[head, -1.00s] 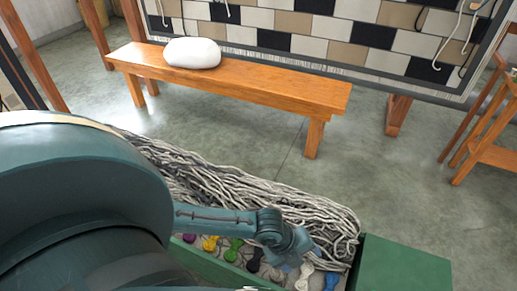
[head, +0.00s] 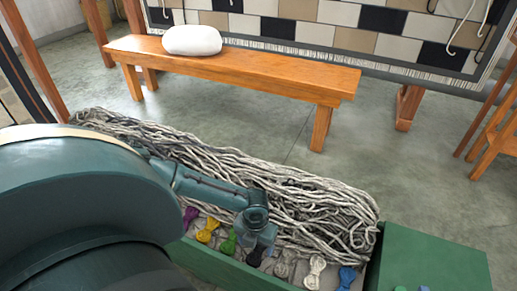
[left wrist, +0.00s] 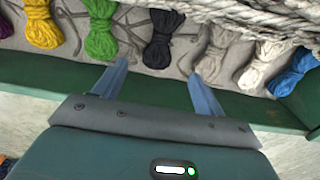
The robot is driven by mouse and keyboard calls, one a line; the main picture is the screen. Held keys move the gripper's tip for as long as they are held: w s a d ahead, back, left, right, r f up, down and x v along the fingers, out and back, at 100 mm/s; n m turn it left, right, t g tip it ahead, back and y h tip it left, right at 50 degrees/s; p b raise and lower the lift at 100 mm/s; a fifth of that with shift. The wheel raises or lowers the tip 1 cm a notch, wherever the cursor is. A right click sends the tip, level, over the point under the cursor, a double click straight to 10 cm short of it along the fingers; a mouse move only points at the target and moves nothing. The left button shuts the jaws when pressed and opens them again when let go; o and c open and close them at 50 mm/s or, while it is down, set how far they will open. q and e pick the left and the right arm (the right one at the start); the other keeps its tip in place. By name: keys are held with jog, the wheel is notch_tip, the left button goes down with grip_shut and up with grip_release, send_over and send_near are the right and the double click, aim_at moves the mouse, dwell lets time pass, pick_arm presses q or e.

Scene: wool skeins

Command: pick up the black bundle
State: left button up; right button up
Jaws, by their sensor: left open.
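The black bundle (head: 254,256) lies in a row of coloured skeins in the green-walled tray (head: 228,264). In the left wrist view the black bundle (left wrist: 160,38) is upright in the picture, just beyond my fingertips and roughly centred between them. My left gripper (left wrist: 162,72) is open, with nothing between its fingers. In the head view my left gripper (head: 258,238) is over the row and partly hides the black bundle's upper end. My right gripper is not seen.
Green (left wrist: 101,28) and yellow (left wrist: 42,24) skeins lie left of the black one; grey (left wrist: 214,50), cream (left wrist: 262,62) and blue (left wrist: 293,72) lie right. Thick grey yarn strands (head: 300,200) run behind the row. A wooden bench (head: 240,70) with a white bundle (head: 192,40) stands farther back.

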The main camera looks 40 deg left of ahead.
pick_arm(q)
jog(key=f+b, duration=0.1)
jog(key=f, duration=0.1)
jog(key=f+b, duration=0.2)
jog(key=f, duration=0.1)
jog(key=shift+w+a+f, duration=0.1)
jog(key=shift+a, duration=0.1)
jog(key=shift+f+b, duration=0.3)
jog(key=shift+f, duration=0.3)
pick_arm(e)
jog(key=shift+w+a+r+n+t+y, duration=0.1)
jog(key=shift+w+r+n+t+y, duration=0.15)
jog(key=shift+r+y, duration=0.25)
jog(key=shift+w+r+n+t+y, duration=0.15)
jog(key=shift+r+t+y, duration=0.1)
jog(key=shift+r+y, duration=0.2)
pick_arm(q)
jog(key=c, duration=1.1)
